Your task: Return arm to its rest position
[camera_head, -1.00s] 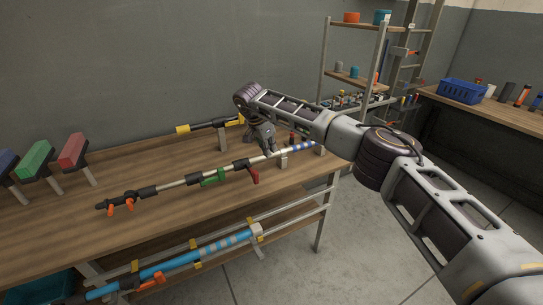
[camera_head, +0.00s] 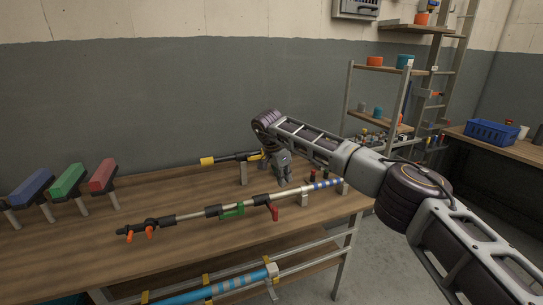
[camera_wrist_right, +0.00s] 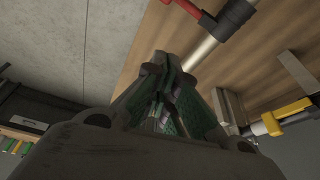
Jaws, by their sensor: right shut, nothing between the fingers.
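My right arm reaches in from the right. Its right gripper (camera_head: 284,182) points down over the wooden workbench, beside the long pole (camera_head: 190,212) with black clamps and green and red levers. In the right wrist view the fingers (camera_wrist_right: 172,62) are closed together with nothing between them, and the pole (camera_wrist_right: 200,52) shows past them. The pole lies along holders on the bench, apart from the fingers as far as I can see. My left gripper is out of view.
A yellow-ended black tool (camera_head: 232,158) lies behind the pole. Blue, green (camera_head: 68,180) and red blocks stand at the left. A blue pole (camera_head: 215,288) lies below the benchtop. A shelf rack (camera_head: 385,70) and a blue basket (camera_head: 490,132) are at the right.

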